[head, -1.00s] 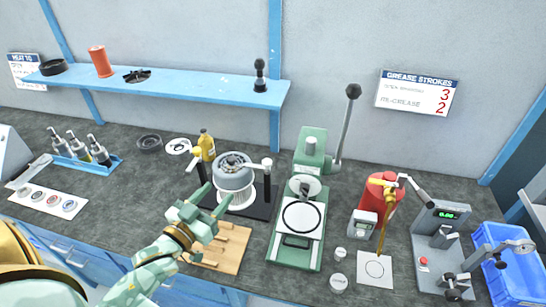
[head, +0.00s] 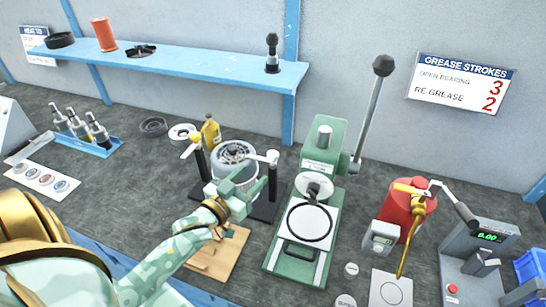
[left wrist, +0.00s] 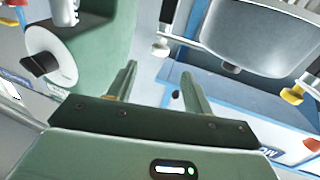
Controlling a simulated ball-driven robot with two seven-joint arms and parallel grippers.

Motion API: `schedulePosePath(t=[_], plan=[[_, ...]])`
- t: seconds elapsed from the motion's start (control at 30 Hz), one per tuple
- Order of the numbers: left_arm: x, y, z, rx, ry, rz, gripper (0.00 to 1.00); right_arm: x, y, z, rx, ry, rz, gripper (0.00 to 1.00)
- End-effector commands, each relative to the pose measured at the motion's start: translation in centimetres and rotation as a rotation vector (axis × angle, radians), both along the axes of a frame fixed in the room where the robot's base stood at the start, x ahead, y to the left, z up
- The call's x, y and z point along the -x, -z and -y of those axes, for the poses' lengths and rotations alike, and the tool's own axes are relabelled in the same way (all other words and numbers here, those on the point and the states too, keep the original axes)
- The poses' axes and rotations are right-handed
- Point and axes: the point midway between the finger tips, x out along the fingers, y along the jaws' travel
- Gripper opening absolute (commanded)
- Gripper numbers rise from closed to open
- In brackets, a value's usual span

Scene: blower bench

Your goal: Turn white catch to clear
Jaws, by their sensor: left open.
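The grey blower housing (head: 236,158) stands on a dark base between two black posts. The white catch (head: 270,157) tops the right post, its short arm pointing left toward the housing. In the left wrist view the white catch (left wrist: 161,46) shows just beyond the fingertips, beside the housing (left wrist: 255,42). The other post carries a yellow-tipped catch (head: 191,139), also in the left wrist view (left wrist: 292,95). My left gripper (head: 252,180) is open and empty, in front of and just below the white catch, apart from it in the wrist view. My right gripper is out of view.
The green press (head: 302,230) with its tall lever stands close to the right of the blower. A wooden board (head: 222,255) lies in front under my left arm. A yellow bottle (head: 210,131) stands behind, and a red canister (head: 404,208) is farther right.

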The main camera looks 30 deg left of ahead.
Motion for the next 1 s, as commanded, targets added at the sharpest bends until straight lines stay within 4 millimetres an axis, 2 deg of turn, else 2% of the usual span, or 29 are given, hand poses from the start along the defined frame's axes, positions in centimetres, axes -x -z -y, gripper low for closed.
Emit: schedulePosePath(t=[0.03,0.2,0.4,0.6,0.83,0.87,1.0], plan=[[-1.5,0.0,0.0,0.0,0.001,0.004,0.51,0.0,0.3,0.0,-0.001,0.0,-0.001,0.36],[-5.7,0.1,0.1,-0.001,0.0,0.002,0.51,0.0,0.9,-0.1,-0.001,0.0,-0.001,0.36],[-9.0,0.1,0.2,0.0,0.0,0.0,0.51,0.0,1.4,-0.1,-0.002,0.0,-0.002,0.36],[-10.2,0.1,0.3,0.0,0.001,-0.001,0.51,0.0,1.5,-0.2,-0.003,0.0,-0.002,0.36],[-10.3,0.0,0.3,0.001,0.001,-0.001,0.51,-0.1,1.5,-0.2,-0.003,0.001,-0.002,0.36],[-10.3,0.0,0.3,0.001,0.001,-0.001,0.45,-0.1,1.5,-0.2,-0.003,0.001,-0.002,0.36],[-10.3,0.0,0.3,0.001,0.001,-0.001,0.06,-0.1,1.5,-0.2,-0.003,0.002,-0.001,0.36]])
